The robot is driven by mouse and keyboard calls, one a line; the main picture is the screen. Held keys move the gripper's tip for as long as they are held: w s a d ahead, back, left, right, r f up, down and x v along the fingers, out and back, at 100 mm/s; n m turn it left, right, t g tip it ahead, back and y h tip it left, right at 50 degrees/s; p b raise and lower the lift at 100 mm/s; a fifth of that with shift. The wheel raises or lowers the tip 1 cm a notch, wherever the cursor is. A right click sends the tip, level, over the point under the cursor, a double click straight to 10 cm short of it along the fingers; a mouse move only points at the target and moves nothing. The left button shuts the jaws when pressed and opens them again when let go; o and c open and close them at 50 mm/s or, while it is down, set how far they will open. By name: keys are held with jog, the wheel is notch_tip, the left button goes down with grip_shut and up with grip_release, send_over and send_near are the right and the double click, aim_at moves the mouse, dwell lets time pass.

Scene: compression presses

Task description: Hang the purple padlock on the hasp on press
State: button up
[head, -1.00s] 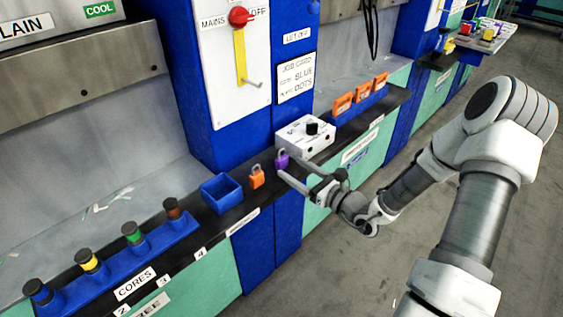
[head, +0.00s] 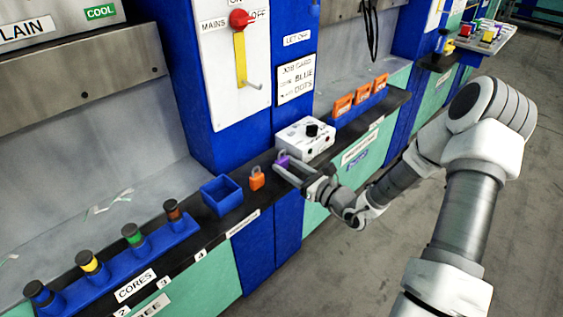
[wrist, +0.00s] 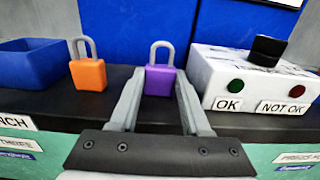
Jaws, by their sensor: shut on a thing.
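The purple padlock (head: 283,160) stands upright on the dark shelf, left of the white box; its grey shackle points up. It also shows in the wrist view (wrist: 160,79). My gripper (head: 283,169) reaches in low from the front with its fingers on both sides of the padlock's body, shut on it. In the wrist view my gripper (wrist: 158,92) has the padlock between its fingertips. On the white press panel (head: 228,90) a grey peg (head: 254,86) sticks out below the yellow strip and red lever; it may be the hasp.
An orange padlock (head: 257,178) stands just left, beside an open blue bin (head: 221,194). The white box (head: 305,139) with a black knob is close on the right. Several cores stand in a blue rack (head: 120,262) at the left. Space above the padlocks is clear.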

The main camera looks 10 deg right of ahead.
jog(key=shift+c, duration=0.4)
jog(key=shift+r+p, duration=1.55)
